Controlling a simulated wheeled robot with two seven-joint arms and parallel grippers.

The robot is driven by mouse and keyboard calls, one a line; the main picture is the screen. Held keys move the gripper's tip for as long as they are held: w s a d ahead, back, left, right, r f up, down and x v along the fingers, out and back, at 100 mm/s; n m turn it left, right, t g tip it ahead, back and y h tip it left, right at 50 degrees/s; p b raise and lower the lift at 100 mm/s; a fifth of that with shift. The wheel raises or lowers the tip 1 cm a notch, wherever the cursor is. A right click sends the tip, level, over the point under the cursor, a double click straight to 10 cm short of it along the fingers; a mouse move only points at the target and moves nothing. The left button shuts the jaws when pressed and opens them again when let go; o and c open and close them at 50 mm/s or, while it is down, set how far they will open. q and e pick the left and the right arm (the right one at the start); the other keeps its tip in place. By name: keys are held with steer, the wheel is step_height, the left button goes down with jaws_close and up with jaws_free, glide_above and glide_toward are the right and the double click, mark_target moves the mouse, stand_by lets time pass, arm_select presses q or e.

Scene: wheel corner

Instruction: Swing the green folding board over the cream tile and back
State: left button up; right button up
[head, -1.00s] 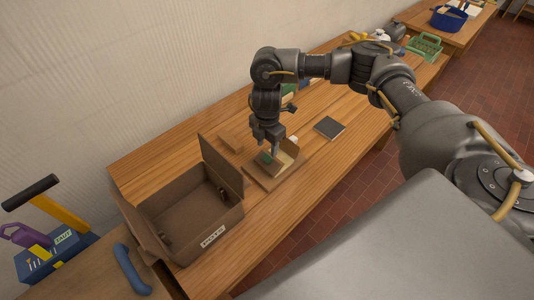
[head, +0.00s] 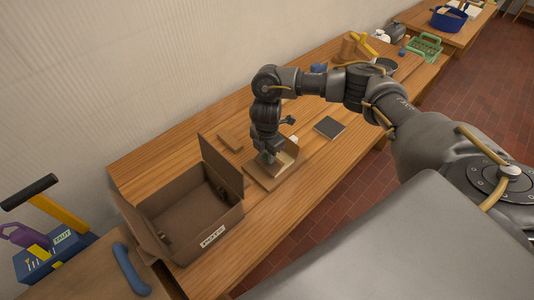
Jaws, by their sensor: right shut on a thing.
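My right gripper (head: 269,157) reaches down over a small brown wooden base (head: 257,179) near the front edge of the table. It is shut on the green folding board, and only a trace of green shows between the fingers. The gripper and wrist hide most of the board, so its angle cannot be told. A pale cream surface, which looks like the cream tile (head: 290,149), shows just right of the fingers. My left gripper is not in view.
An open brown box (head: 190,222) with a raised flap stands left of the base. A small wooden block (head: 230,141) lies behind, and a dark flat square (head: 329,128) lies to the right. Bare table (head: 315,165) surrounds the square.

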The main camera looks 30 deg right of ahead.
steer(key=shift+d+f, duration=0.15)
steer(key=shift+c, duration=0.5)
steer(key=y+b, duration=0.1)
steer(key=d+f+y+b, duration=0.1)
steer(key=y+b, duration=0.1)
steer(key=d+g+y+b, duration=0.1)
steer(key=shift+w+d+f, duration=0.15)
steer(key=shift+w+f, duration=0.1)
steer(key=shift+d+y+b, duration=0.1)
steer(key=shift+y+b, duration=0.2)
steer(key=shift+y, duration=0.1)
steer(key=shift+r, duration=0.2)
steer(key=o, duration=1)
steer(key=shift+w+r, duration=0.1)
